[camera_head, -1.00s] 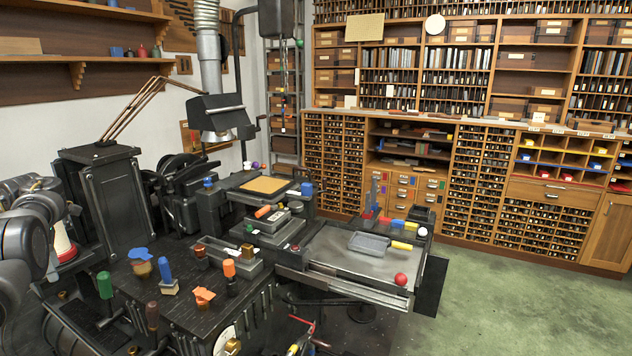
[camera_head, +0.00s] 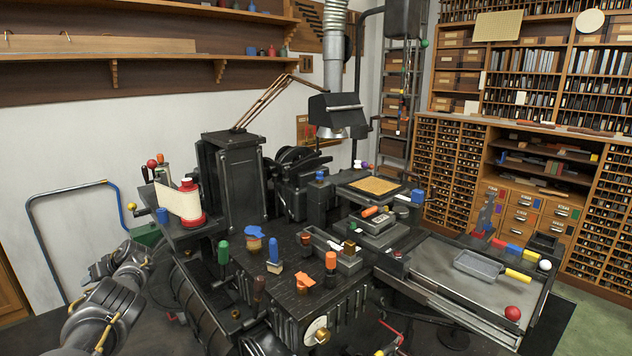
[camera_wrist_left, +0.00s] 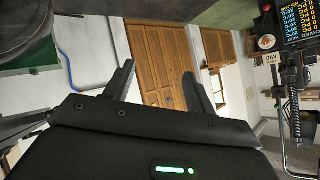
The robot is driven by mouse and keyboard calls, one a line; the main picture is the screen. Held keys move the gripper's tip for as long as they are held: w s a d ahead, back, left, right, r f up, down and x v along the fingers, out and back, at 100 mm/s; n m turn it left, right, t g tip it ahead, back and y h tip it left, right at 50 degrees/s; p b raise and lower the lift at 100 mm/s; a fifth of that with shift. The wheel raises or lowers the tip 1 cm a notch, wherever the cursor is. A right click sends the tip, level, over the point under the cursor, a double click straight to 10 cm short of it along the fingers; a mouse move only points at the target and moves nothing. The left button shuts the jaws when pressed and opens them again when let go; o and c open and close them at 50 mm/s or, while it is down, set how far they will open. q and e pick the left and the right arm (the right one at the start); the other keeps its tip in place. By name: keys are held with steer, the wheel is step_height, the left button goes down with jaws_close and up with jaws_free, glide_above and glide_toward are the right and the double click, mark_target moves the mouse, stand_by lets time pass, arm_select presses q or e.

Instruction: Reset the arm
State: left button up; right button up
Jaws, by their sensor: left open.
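My left arm (camera_head: 105,305) comes in at the lower left of the head view, beside the black machine. Its gripper cannot be clearly made out there. In the left wrist view my left gripper (camera_wrist_left: 158,78) has two dark fingers spread apart with nothing between them. Beyond the fingers are a wooden cabinet and a pale wall, well away from them. My right gripper shows in neither view.
The black casting machine (camera_head: 300,290) stands close to the right of my left arm, with several coloured handles on top. A blue and grey hand rail (camera_head: 70,190) stands by the wall at left. A grey tray (camera_head: 478,265) lies on the right-hand table.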

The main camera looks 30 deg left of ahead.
arm_select(q)
steer(key=s+d+f+m+t+h, duration=0.1)
steer(key=s+d+f+m+t, duration=0.15)
steer(key=s+f+m, duration=0.5)
steer(key=s+d+f+m+t, duration=0.25)
steer(key=s+f+m, duration=0.25)
steer(key=f+m, duration=0.45)
steer(key=s+d+f+m+t+h, duration=0.15)
steer(key=s+d+f+m, duration=0.35)
steer(key=f, duration=0.6)
steer(key=s+d+f+h, duration=0.2)
steer(key=s+d+f, duration=0.2)
steer(key=d+f, duration=0.8)
steer(key=s+d+f+h, duration=0.25)
steer(key=d+f, duration=0.55)
steer(key=d, duration=0.8)
steer(key=s+d+f+n+h, duration=0.1)
steer(key=d+f, duration=0.2)
steer(key=d, duration=1.2)
steer(key=s+d+f+n+h, duration=0.1)
steer(key=d+f+h, duration=0.1)
steer(key=d, duration=1.4)
steer(key=shift+s+f+g, duration=0.25)
steer(key=shift+f+g, duration=0.1)
steer(key=shift+f, duration=0.5)
